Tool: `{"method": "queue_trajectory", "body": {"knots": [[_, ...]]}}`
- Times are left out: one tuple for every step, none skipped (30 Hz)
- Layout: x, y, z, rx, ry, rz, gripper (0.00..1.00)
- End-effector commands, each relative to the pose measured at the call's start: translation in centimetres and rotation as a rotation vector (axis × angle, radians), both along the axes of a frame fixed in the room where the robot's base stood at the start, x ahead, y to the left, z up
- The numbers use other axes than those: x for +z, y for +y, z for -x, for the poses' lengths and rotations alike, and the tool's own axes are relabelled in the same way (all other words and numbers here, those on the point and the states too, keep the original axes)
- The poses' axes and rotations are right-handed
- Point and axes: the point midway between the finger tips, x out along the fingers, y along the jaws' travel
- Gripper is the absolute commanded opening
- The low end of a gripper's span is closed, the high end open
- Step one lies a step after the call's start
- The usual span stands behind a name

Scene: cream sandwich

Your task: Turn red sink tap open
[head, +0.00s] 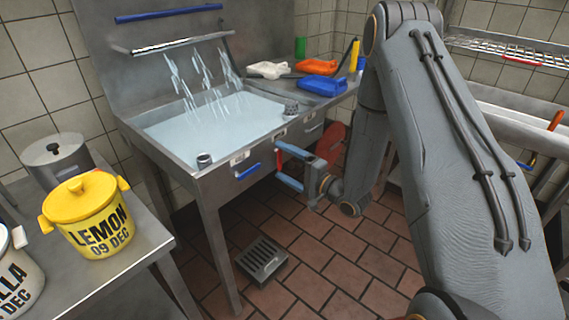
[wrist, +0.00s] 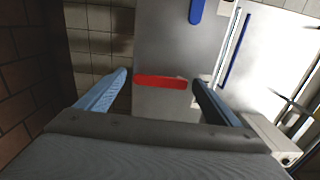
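The red sink tap (wrist: 160,82) is a red bar handle on the sink's metal front. In the wrist view it lies crosswise between the fingertips of my gripper (wrist: 160,79). The fingers are apart, one near each end of the bar. In the head view my gripper (head: 278,163) is at the sink's front panel, and a sliver of the red tap (head: 279,158) shows between its light blue fingers. Whether the fingers touch the tap is not clear. A blue tap handle (head: 247,171) sits to the left on the same panel.
The steel sink (head: 205,178) holds water, with streams falling from above. A yellow lemon pot (head: 92,222) stands on a table at the left. White, orange and blue items lie on the sink's right side. A drain grate (head: 262,260) is in the tiled floor.

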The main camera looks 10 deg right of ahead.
Motion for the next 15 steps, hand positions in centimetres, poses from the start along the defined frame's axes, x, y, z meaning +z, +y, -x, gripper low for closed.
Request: {"method": "queue_trajectory", "body": {"knots": [[0.0,0.0,0.0,0.000,0.000,0.000,0.86],[0.0,0.0,0.0,0.000,-0.001,0.001,0.86],[0.0,0.0,0.0,0.000,-0.001,0.001,0.86],[0.0,0.0,0.0,0.000,-0.001,0.000,0.86],[0.0,-0.1,0.0,0.000,-0.001,0.000,0.86],[0.0,-0.1,0.0,-0.001,-0.001,0.000,0.86],[0.0,-0.2,0.1,-0.001,-0.001,0.001,0.86],[0.0,-0.4,0.2,-0.002,-0.001,0.001,0.86],[0.0,-0.6,0.5,-0.003,-0.001,0.001,0.86],[0.0,-0.9,0.7,-0.004,0.000,0.001,0.86],[-0.1,-1.2,1.0,-0.004,0.000,0.001,0.86],[0.0,-1.5,1.5,-0.004,0.000,0.001,0.86],[0.0,-1.9,1.9,-0.005,0.000,0.000,0.86],[0.0,-2.3,2.3,-0.005,0.000,0.000,0.86],[0.0,-2.7,2.8,-0.004,0.000,0.000,0.86]]}}
